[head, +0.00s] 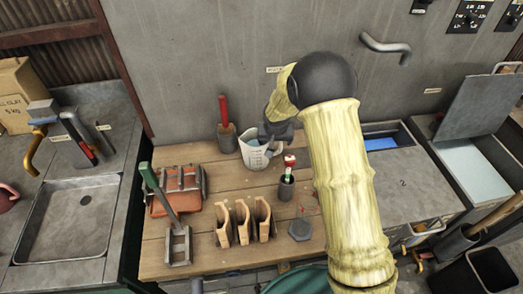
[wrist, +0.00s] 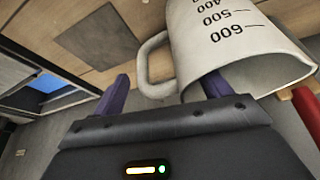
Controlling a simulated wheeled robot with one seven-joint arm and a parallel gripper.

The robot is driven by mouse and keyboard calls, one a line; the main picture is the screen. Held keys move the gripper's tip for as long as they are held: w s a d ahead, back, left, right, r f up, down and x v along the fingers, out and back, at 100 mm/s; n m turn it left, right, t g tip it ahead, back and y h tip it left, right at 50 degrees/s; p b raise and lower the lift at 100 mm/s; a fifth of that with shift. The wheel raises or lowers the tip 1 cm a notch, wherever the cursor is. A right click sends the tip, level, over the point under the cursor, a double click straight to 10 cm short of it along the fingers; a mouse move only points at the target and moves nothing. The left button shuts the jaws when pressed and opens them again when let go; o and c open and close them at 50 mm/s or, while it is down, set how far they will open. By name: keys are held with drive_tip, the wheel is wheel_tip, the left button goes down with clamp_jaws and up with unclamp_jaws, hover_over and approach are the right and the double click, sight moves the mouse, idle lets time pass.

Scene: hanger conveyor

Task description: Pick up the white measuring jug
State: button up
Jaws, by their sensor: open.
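The white measuring jug (head: 254,155) stands upright on the wooden bench near the wall. In the wrist view the jug (wrist: 235,40) fills the upper right, with dark numbers on its side and its handle (wrist: 150,62) to the left. My gripper (wrist: 166,80) is open, with one purple finger left of the handle and the other overlapping the jug near its rim. The handle shows between the fingers. I cannot tell whether either finger touches the jug. In the head view my gripper (head: 270,133) is at the jug's right side, partly hidden by my arm.
A red-handled tool in a dark pot (head: 227,138) stands close left of the jug. A dark cup (head: 286,188) with a red-topped item is to its front right. Wooden holders (head: 243,222) and a reddish tray (head: 177,190) stand nearer the front. The wall is close behind.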

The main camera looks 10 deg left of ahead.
drive_tip(key=c, duration=1.6)
drive_tip(key=shift+r, duration=0.2)
wheel_tip(320, 180, up, 10)
drive_tip(key=shift+f+b, duration=0.15)
drive_tip(key=shift+b, duration=0.55)
